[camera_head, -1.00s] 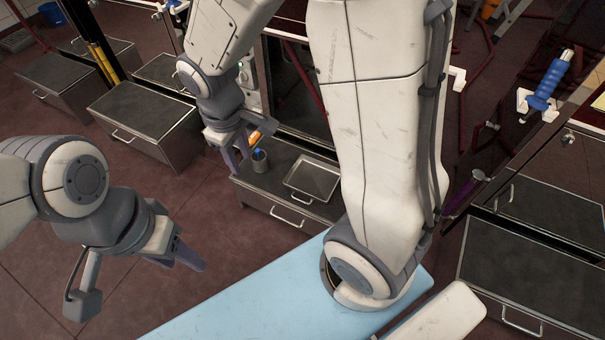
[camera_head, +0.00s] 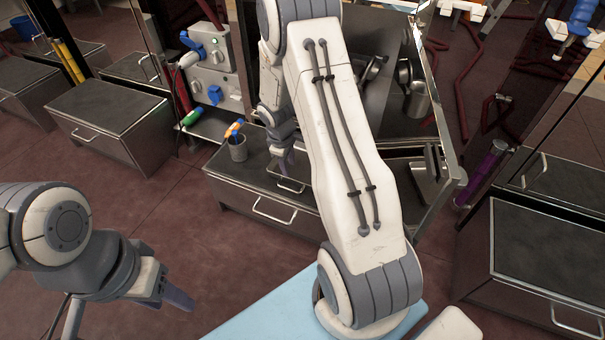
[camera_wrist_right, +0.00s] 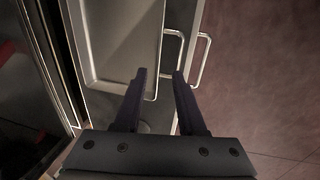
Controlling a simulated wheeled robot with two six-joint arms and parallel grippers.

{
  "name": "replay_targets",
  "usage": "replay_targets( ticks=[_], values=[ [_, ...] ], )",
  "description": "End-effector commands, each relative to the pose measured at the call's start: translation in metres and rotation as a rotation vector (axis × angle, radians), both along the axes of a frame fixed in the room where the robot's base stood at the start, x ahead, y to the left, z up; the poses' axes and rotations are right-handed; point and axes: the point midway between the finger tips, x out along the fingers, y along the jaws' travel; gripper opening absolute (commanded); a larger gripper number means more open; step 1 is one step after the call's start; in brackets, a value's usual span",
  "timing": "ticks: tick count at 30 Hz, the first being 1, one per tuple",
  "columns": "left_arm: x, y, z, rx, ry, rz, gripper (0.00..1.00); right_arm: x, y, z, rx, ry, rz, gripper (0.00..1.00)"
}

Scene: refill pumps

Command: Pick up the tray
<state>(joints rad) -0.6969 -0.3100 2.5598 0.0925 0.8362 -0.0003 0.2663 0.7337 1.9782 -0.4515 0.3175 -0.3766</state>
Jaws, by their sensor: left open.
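The grey metal tray (camera_head: 299,172) lies on the dark top of a low drawer cabinet, mostly hidden behind my right arm in the head view. In the right wrist view the tray (camera_wrist_right: 115,40) fills the upper left, with its rim running down toward the fingers. My right gripper (camera_wrist_right: 159,76) is open, its two fingers apart near the tray's rim and a bar handle; I cannot tell whether they touch it. In the head view the right gripper (camera_head: 284,158) is just above the tray. My left gripper (camera_head: 130,316) is open and empty at the lower left, away from the tray.
A grey cup with orange and blue tools (camera_head: 238,147) stands left of the tray on the cabinet. The cabinet's drawer handle (camera_head: 274,212) sticks out in front. A light blue surface (camera_head: 265,312) lies at the bottom. Red-brown floor (camera_head: 190,215) is free at left.

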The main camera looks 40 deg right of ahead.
Motion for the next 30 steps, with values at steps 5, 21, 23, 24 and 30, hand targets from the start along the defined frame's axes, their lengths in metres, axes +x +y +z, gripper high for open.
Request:
replay_targets(
  ticks=[5, 21, 23, 24, 30],
  values=[
    [0.000, 0.000, -0.020, 0.000, 0.000, 0.000, 0.50, 0.003, -0.005, -0.032, 0.000, 0.001, 0.000, 0.40],
    [0.000, 0.000, -0.060, 0.000, 0.000, 0.000, 0.50, 0.009, -0.014, -0.087, 0.000, 0.001, -0.001, 0.40],
    [0.000, 0.000, -0.060, 0.000, 0.000, 0.000, 0.50, 0.009, -0.014, -0.088, 0.000, 0.000, -0.001, 0.40],
    [0.000, 0.000, -0.059, 0.000, 0.000, 0.000, 0.50, 0.009, -0.014, -0.087, 0.000, 0.000, -0.001, 0.40],
    [0.000, 0.000, -0.058, 0.000, 0.000, 0.000, 0.50, 0.009, -0.014, -0.086, 0.000, 0.000, -0.001, 0.17]
  ],
)
